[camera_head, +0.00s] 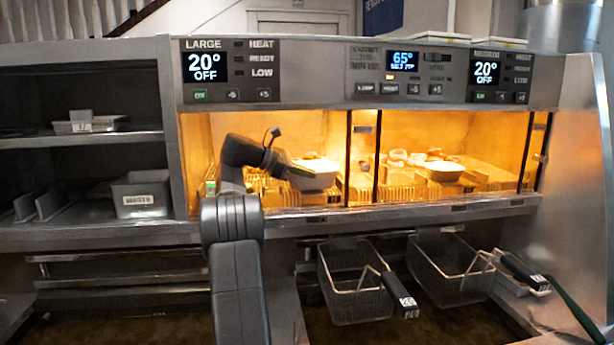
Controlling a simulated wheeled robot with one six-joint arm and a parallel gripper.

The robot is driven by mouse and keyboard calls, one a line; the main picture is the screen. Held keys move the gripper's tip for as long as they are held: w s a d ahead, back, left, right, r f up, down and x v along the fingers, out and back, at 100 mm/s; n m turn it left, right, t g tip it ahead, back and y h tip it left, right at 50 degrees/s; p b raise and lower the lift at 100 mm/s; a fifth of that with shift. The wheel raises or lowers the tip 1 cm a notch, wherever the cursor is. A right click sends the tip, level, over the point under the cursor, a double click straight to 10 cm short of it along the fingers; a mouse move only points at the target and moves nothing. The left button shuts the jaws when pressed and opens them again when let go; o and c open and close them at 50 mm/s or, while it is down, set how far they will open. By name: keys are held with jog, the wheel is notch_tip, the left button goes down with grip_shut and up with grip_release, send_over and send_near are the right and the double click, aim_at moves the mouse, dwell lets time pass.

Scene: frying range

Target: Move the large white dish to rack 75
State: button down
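A white dish (318,177) is in the left bay of the lit, heated cabinet, above the wire racks. My gripper (298,169) reaches into this bay from the left, with its tip at the dish's left side. The fingers are too small and overlapped to tell whether they grip the dish. A second pale dish (443,172) sits in the right bay, with food pieces behind it. Wire racks (367,190) line the cabinet floor. I cannot read a 75 label on any rack.
A dark upright post (376,157) and frame divide the bays. The cabinet's front ledge (400,211) runs below the opening. Two fryer baskets (352,285) (445,270) hang lower, handles outward. Dark shelves at left hold a grey labelled bin (140,195) and small trays (85,122).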

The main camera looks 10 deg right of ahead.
dwell(0.3)
jog(key=c, duration=1.6)
grip_release()
jog(key=shift+f, duration=0.1)
jog(key=v, duration=0.7)
jog(key=shift+a+r+p, duration=0.25)
jog(key=shift+a+p, duration=0.05)
jog(key=shift+p, duration=0.1)
